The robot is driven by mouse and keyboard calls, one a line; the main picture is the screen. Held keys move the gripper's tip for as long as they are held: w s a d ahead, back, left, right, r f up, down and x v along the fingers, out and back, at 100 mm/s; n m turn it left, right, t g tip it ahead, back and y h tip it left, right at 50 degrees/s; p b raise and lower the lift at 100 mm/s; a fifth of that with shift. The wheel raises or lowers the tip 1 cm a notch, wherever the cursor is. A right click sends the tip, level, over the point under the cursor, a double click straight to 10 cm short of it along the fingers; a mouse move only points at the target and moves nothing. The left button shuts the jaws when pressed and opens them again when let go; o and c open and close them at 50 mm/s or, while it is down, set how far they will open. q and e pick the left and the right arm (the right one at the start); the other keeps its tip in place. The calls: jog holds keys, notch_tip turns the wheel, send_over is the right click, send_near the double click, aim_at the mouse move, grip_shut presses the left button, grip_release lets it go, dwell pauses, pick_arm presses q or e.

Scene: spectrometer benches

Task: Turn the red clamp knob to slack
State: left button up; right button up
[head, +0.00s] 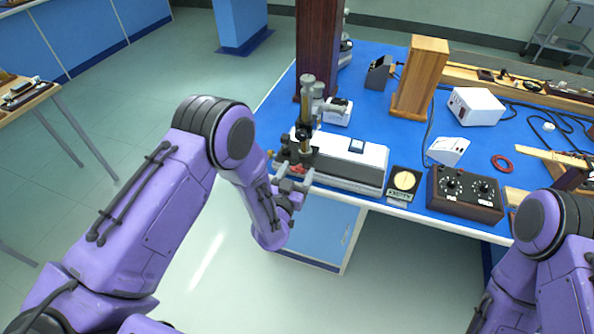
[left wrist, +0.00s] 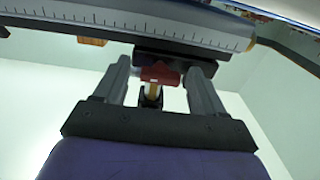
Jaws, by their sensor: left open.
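The red clamp knob (head: 297,169) is small in the head view, at the front left of the white spectrometer bench instrument, below its brass and black column. In the left wrist view the red knob (left wrist: 160,76) sits under a dark block, with a brass-coloured stem and a dark part below it. My left gripper (head: 294,177) is at the table's front edge, at the knob. In the left wrist view its two grey fingers (left wrist: 159,82) stand apart on either side of the knob, with a visible gap on each side. My right gripper is out of view.
A graduated scale bar (left wrist: 130,28) crosses above the fingers. A tall dark wooden post (head: 318,45) rises behind. The floor in front is clear.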

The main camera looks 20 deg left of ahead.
pick_arm(q)
jog(key=c, duration=1.1)
jog(key=shift+o, duration=0.2)
jog(key=shift+n, duration=0.3)
jog(key=shift+n+b, duration=4.15)
jog(key=shift+n, duration=4.45)
jog(key=o, duration=1.1)
jog(key=shift+c, duration=0.2)
